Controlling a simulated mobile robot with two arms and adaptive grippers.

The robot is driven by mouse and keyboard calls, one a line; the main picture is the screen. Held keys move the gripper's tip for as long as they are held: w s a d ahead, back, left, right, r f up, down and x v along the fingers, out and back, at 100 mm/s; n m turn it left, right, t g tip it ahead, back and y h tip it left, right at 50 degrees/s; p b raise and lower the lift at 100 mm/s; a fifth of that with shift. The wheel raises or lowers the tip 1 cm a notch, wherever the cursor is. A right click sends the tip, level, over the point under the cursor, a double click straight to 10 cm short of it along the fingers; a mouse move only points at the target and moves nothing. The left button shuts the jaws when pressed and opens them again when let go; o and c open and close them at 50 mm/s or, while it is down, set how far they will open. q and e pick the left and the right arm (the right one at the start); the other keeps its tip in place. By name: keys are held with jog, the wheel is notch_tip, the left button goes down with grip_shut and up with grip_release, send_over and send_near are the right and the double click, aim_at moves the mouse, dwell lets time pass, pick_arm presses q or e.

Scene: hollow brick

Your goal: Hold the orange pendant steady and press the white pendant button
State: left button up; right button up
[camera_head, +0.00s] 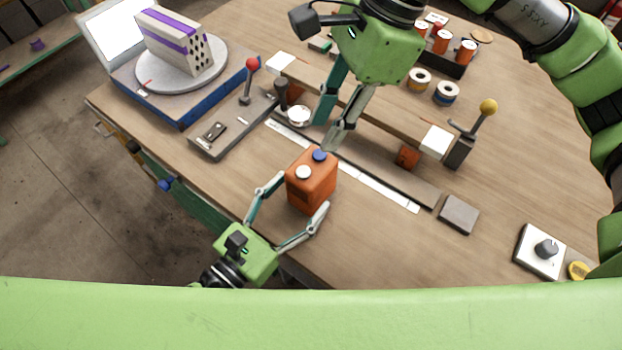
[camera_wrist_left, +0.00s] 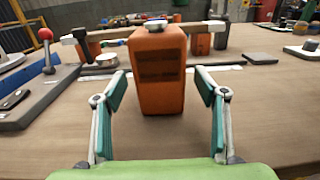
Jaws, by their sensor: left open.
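The orange pendant (camera_head: 311,186) stands upright on the wooden table near its front edge. On its top are a white button (camera_head: 303,172) and a blue button (camera_head: 320,155). My left gripper (camera_head: 291,199) is open, with its fingers spread on either side of the pendant's near end. In the left wrist view the pendant (camera_wrist_left: 160,75) stands centred between and beyond the fingertips (camera_wrist_left: 164,84), with gaps on both sides. One fingertip appears close to the blue button; contact cannot be told.
A red-knobbed lever (camera_head: 251,65) stands to the left, and a turntable (camera_head: 182,70) carries a striped hollow brick (camera_head: 176,42). A long beam (camera_head: 385,117) lies behind the pendant. A grey block (camera_head: 459,214) and a knob box (camera_head: 540,251) are to the right.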

aim_at(312, 182)
pick_arm(q)
jog(key=shift+x, duration=2.25)
jog(key=c, duration=1.3)
jog(key=shift+c, duration=1)
pick_arm(e)
jog(key=shift+c, duration=0.7)
grip_shut()
